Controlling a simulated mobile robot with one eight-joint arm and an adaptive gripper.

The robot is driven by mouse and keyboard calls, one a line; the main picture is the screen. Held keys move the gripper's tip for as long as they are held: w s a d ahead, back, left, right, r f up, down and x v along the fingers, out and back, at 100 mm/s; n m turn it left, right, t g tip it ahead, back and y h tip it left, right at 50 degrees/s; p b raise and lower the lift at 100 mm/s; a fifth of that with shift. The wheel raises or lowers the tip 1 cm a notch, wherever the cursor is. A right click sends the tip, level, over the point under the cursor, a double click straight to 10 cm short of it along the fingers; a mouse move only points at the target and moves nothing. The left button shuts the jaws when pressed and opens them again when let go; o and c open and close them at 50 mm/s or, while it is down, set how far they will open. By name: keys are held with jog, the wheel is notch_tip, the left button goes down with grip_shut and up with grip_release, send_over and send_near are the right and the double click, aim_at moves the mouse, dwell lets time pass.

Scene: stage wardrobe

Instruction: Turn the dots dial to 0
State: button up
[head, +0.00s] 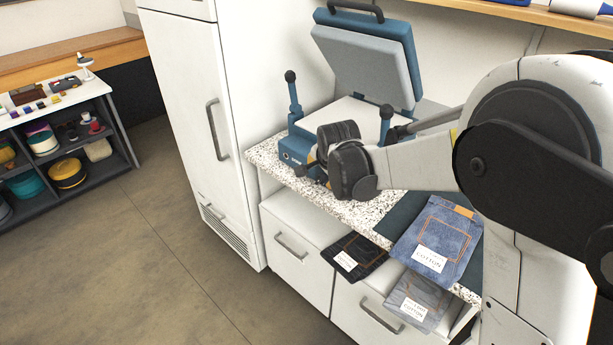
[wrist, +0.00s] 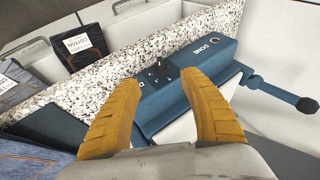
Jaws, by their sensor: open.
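A blue press (head: 292,150) with a raised grey lid stands on the speckled counter.
Upright blue posts with black knobs (head: 291,77) flank the press. Folded jeans (head: 440,235) and other labelled cotton garments (head: 357,257) lie at the counter's right and front. A tall white cabinet (head: 185,90) stands left of the counter. Open floor (head: 160,240) lies in front.

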aim_at(319, 180)
jog(key=b+x, duration=0.3)
jog(key=x, duration=0.7)
jog(key=shift+w, duration=0.1)
grip_shut()
